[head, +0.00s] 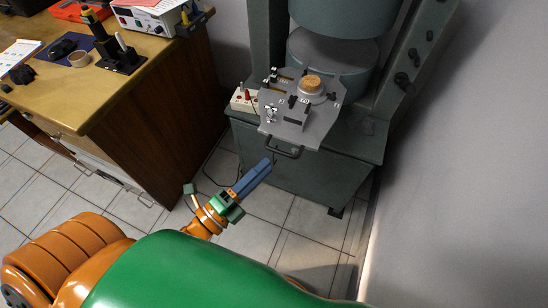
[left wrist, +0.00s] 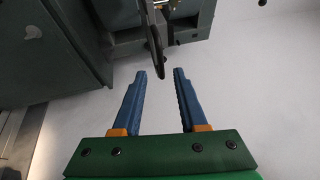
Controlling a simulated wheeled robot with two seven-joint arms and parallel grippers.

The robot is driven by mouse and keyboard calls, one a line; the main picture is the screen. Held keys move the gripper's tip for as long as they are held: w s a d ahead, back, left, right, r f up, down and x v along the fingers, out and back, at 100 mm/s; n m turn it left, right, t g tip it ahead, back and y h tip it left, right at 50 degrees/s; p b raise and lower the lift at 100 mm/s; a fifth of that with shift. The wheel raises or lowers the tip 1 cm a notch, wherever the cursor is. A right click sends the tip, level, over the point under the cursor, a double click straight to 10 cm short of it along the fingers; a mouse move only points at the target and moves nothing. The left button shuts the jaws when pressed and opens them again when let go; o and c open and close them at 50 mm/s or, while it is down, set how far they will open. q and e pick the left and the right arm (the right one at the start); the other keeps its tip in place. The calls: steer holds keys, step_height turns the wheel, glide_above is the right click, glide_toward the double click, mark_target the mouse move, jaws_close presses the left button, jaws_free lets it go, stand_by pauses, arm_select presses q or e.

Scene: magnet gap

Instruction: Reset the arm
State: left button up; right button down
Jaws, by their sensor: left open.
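My left gripper (head: 268,162) reaches toward the green-grey machine in the head view, its blue fingers pointing up and right. In the left wrist view, the gripper (left wrist: 160,73) is open, with a clear gap and nothing held between its fingers. A dark curved handle (head: 285,153) sticks out from the front of a grey plate (head: 322,118) on the machine. The handle (left wrist: 154,42) also shows in the left wrist view just beyond the fingertips; I cannot tell its exact distance from them. My right gripper is not in view.
The machine's base (head: 305,178) stands close beyond the gripper. The plate carries a cork-topped round part (head: 311,84) and small fittings. A wooden desk (head: 130,85) with tools and a power supply (head: 148,14) stands left. A grey wall (head: 460,190) bounds the right. Tiled floor (head: 250,240) lies open below.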

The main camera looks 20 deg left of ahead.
arm_select(q)
steer(key=shift+s, duration=0.2)
steer(key=a+f+n+g+y, duration=0.3)
steer(key=f+n+y, duration=0.3)
steer(key=f, duration=0.7)
steer(key=s+a+f+n+g+y, duration=0.1)
steer(key=s+f+n+g, duration=0.4)
steer(key=f, duration=0.4)
steer(key=s+a+f+n+g+y, duration=0.1)
steer(key=s+f+n+g, duration=0.2)
steer(key=s+f+n, duration=0.45)
steer(key=s+f+n+g, duration=0.2)
steer(key=s+f+g, duration=0.3)
steer(key=s+f, duration=0.3)
steer(key=s+r+g+p, duration=0.1)
steer(key=s+r+p, duration=0.2)
steer(key=r+p, duration=1)
steer(key=shift+s+r+n, duration=0.15)
steer(key=shift+r+n, duration=0.3)
steer(key=shift+r, duration=0.1)
